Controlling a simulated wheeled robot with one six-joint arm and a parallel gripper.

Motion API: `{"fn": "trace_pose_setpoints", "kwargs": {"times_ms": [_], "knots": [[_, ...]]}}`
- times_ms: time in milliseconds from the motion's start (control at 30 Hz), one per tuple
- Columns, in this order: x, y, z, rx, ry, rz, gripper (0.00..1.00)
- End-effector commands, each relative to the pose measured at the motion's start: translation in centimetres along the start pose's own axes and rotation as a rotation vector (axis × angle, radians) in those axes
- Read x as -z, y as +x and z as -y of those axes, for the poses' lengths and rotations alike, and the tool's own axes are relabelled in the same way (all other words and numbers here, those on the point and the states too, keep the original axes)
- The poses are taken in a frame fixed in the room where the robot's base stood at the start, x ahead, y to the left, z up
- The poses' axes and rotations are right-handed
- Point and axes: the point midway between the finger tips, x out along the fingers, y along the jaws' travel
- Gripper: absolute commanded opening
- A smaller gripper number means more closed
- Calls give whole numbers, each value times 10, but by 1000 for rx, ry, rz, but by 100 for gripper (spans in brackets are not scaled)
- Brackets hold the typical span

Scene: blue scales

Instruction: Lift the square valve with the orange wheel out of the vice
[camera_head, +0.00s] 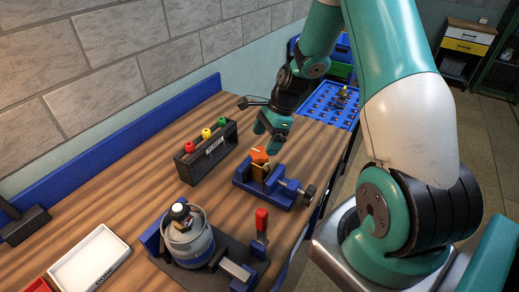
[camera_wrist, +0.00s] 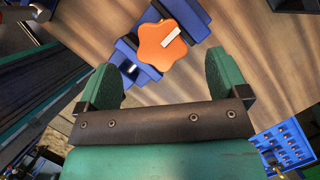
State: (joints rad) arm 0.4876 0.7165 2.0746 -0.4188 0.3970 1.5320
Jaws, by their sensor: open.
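The square valve with the orange wheel (camera_head: 259,156) sits in the blue vice (camera_head: 281,192) on the wooden workbench. In the wrist view the lobed orange wheel (camera_wrist: 163,46) shows from above, with a pale bar on it. Parts of the blue vice (camera_wrist: 187,17) show around it. The valve's body is mostly hidden under the wheel there. My gripper (camera_wrist: 161,78) is open and empty, with the wheel ahead of and between its green fingers. In the head view my gripper (camera_head: 272,146) is above the bench, close to the wheel; its fingertips are hard to make out.
A dark rack (camera_head: 207,153) with red, yellow and green knobs stands left of the vice. A grey gas cylinder (camera_head: 188,243) in a clamp and a red-handled tool (camera_head: 261,222) are in front. A white tray (camera_head: 90,261) is at front left, a blue crate (camera_head: 329,104) behind.

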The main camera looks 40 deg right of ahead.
Motion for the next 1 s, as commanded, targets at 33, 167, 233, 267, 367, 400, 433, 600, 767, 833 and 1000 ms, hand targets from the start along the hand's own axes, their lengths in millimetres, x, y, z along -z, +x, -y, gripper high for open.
{"fn": "trace_pose_setpoints", "kwargs": {"times_ms": [33, 167, 233, 267, 367, 400, 433, 600, 767, 833, 1000], "knots": [[-1, 9, -1, -6, 0, 1, 93], [-1, 32, -1, -5, -1, 1, 93], [-1, 41, 0, -4, 0, 1, 93], [-1, 45, 0, -3, 0, 1, 93], [-1, 53, 0, -2, -1, 1, 93], [-1, 55, 0, -1, -1, 0, 93], [-1, 56, 0, 0, -1, 0, 93], [0, 59, 0, 0, -1, 0, 93], [0, 59, 0, 0, 0, 0, 86], [0, 58, 0, 0, 0, 0, 70], [0, 58, 0, 1, 0, 0, 30]]}}
